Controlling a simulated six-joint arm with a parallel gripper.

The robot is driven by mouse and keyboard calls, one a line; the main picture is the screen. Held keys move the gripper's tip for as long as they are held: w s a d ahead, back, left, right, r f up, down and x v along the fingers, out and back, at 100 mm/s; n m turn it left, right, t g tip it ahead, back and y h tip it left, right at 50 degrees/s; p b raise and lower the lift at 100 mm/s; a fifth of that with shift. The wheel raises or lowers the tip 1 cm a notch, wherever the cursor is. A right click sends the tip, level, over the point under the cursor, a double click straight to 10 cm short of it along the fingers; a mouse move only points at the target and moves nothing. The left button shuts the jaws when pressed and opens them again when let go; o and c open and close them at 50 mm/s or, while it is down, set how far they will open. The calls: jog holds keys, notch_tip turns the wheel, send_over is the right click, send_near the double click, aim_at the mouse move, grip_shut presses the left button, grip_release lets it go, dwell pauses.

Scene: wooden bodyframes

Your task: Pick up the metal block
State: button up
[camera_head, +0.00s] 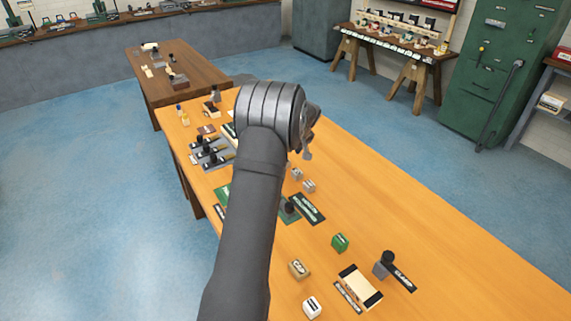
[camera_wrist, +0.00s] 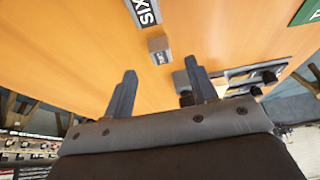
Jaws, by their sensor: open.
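Two small grey blocks, one (camera_head: 296,173) just behind the other (camera_head: 308,186), lie on the orange wooden table in the head view. I cannot tell which is the metal block. In the wrist view a small grey block with a label (camera_wrist: 159,50) lies on the tabletop, ahead of my gripper (camera_wrist: 160,66) and roughly centred between its fingers. The fingers are spread apart with nothing between them. In the head view my gripper (camera_head: 307,145) is mostly hidden behind my own wrist, with only a little showing at its right side.
Green (camera_head: 340,243), tan (camera_head: 299,269) and white (camera_head: 312,307) blocks lie nearer on the table (camera_head: 430,230). A dark labelled plate (camera_head: 308,209) is close to the grey blocks. A grey tool rack (camera_head: 210,153) stands left of my arm.

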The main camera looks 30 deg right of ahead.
jog(key=shift+w+x, duration=0.1)
jog(key=shift+x, duration=1.45)
jog(key=shift+w+x, duration=0.15)
jog(key=shift+x, duration=1.4)
jog(key=shift+r, duration=0.1)
jog(key=c, duration=1.1)
